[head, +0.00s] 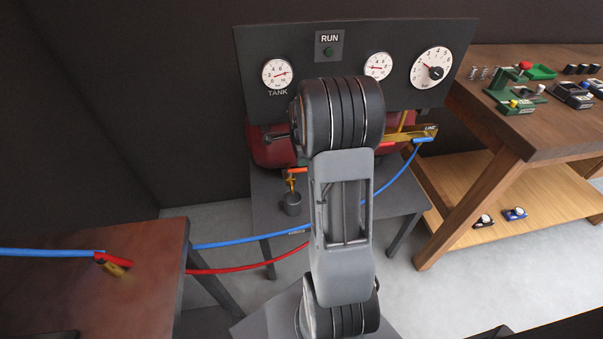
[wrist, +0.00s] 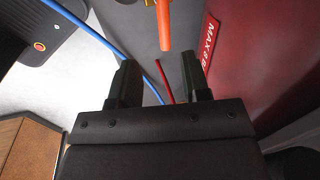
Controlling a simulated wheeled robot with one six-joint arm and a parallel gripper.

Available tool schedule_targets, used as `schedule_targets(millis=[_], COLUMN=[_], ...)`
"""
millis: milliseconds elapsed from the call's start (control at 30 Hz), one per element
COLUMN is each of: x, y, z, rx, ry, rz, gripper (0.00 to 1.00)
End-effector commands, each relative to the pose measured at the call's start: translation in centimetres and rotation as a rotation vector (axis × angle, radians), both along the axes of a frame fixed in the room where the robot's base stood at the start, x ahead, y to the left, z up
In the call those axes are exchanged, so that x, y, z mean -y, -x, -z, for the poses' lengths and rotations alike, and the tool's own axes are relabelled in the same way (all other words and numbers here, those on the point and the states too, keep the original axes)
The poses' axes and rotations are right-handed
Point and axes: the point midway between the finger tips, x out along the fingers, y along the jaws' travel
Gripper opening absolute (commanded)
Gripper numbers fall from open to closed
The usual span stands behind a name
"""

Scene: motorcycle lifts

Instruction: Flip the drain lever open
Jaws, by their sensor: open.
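The drain lever is an orange handle (wrist: 164,25) at the top of the wrist view, with a bit of yellow fitting at its upper end. In the head view the orange lever (head: 298,170) shows left of my arm, by a brass drain fitting (head: 291,183) above a small dark cup (head: 292,204). My gripper (wrist: 160,80) is open, with nothing between its two dark fingers. The lever appears beyond the fingertips, in line with the gap; I cannot tell the distance. In the head view my arm hides the gripper and part of the tank.
The dark red tank (wrist: 225,65) is close on the right in the wrist view. A blue hose (head: 255,238) and a red hose (head: 235,268) run across below. The gauge panel (head: 345,45) stands behind. A wooden bench (head: 535,125) stands right, a brown table (head: 150,275) left.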

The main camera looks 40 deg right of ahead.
Motion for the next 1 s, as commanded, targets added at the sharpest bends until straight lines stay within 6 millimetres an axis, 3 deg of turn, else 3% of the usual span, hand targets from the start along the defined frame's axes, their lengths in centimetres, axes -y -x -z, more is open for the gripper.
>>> schedule_targets(millis=[267,700,1000], x=[1.0,1.4,1.6], y=[-0.4,-1.3,-1.7], z=[1.1,6.7,8.1], rx=[0.011,0.009,0.011], ry=[-0.012,-0.012,-0.011], rz=[0.092,0.089,0.088], gripper=[0.43,0.43,0.43])
